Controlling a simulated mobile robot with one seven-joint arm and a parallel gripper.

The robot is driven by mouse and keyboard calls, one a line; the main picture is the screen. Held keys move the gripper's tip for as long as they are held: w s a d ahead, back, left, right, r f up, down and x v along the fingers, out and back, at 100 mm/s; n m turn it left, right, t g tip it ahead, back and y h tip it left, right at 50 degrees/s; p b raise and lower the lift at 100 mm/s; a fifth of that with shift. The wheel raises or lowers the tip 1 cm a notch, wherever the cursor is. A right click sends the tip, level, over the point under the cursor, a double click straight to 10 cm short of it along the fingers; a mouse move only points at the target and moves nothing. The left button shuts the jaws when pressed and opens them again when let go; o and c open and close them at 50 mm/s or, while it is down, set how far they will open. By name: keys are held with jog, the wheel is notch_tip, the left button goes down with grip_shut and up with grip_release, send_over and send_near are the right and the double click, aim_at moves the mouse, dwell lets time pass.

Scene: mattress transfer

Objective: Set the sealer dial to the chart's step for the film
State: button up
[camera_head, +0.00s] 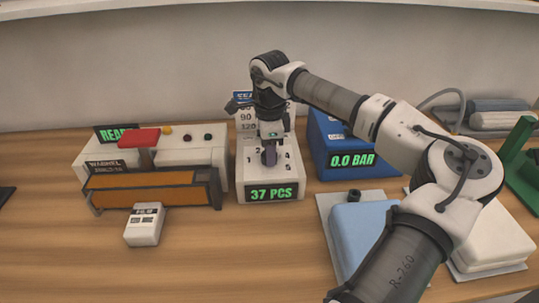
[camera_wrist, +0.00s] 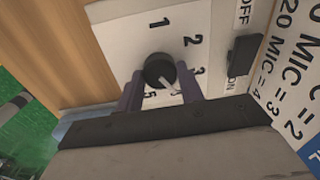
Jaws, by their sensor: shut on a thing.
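My gripper (camera_head: 268,158) reaches down onto the white dial panel (camera_head: 250,180) in the middle of the bench. In the wrist view, the fingers of my gripper (camera_wrist: 159,84) are shut on the round black dial (camera_wrist: 157,68), one on each side. The dial's white pointer aims down and right, past the 3, toward where the 4 would be; a finger hides that spot. Figures 1, 2, 3 and 5 show around it. The chart (camera_wrist: 294,88) at the right edge is cut off, with lines ending in "= 2", "= 3" and "= 4".
A black ON/OFF switch (camera_wrist: 244,55) sits beside the dial. Left is a white machine (camera_head: 215,150) with a red handle and orange front; a small labelled white box (camera_head: 145,226) lies before it. A blue 0.0 BAR unit (camera_head: 335,128) stands right.

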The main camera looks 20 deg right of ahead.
jog(key=shift+m+b, duration=0.4)
jog(key=shift+m, duration=0.4)
jog(key=o, duration=1)
jog(key=r, duration=0.7)
jog(key=r+b, duration=0.1)
jog(key=r, duration=0.5)
jog(key=shift+s+r, duration=0.2)
jog(key=shift+r, duration=0.2)
